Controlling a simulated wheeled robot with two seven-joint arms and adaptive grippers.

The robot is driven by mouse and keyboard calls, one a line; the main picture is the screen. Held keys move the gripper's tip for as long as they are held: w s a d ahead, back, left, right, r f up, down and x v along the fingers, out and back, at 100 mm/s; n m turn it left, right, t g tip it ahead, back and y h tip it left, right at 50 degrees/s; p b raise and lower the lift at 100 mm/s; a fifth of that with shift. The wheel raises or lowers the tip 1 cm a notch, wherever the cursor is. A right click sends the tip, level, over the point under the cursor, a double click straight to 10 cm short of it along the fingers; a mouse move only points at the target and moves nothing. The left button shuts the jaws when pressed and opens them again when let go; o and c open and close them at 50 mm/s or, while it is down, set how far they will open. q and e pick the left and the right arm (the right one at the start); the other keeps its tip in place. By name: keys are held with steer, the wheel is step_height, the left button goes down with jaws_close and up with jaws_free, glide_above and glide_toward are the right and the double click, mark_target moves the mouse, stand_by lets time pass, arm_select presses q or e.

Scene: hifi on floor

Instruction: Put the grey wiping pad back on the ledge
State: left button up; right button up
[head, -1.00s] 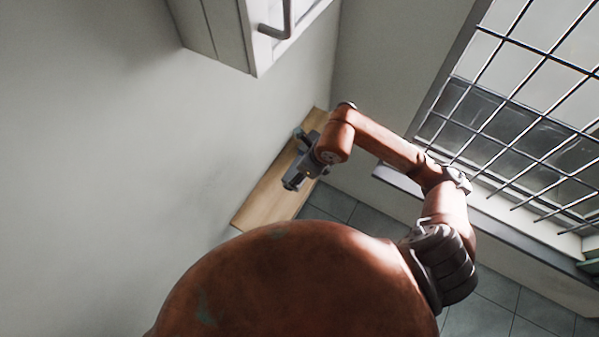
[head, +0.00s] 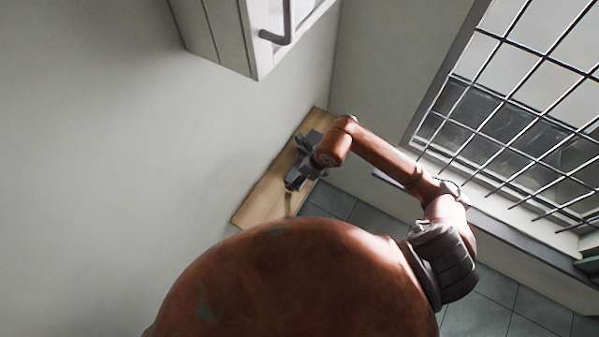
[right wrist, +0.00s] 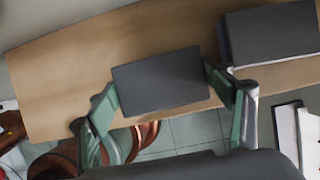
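The grey wiping pad (right wrist: 162,82) is a dark, flat rectangle in the right wrist view, between the two fingers of my right gripper (right wrist: 163,84). The fingertips meet its left and right edges, so the gripper appears shut on it. The pad shows against the light wooden ledge (right wrist: 65,75), with its lower edge near the ledge's front edge. Any gap beneath it cannot be judged. In the head view, my right gripper (head: 299,165) is over the ledge (head: 262,205), and the pad is hard to make out. My left gripper is not in view.
A dark grey block (right wrist: 272,35) sits on the ledge right of the pad. A white cabinet (head: 225,35) hangs on the wall above. A barred window (head: 520,110) is at right. The ledge's left part is bare. Grey floor tiles (head: 335,203) lie below.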

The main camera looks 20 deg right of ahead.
steer(key=shift+o, duration=0.3)
steer(key=shift+r, duration=0.1)
steer(key=shift+r, duration=0.2)
steer(key=b+v, duration=0.1)
steer(key=v, duration=1)
steer(key=shift+r+b, duration=0.35)
steer(key=shift+b, duration=0.05)
steer(key=shift+s+d, duration=0.1)
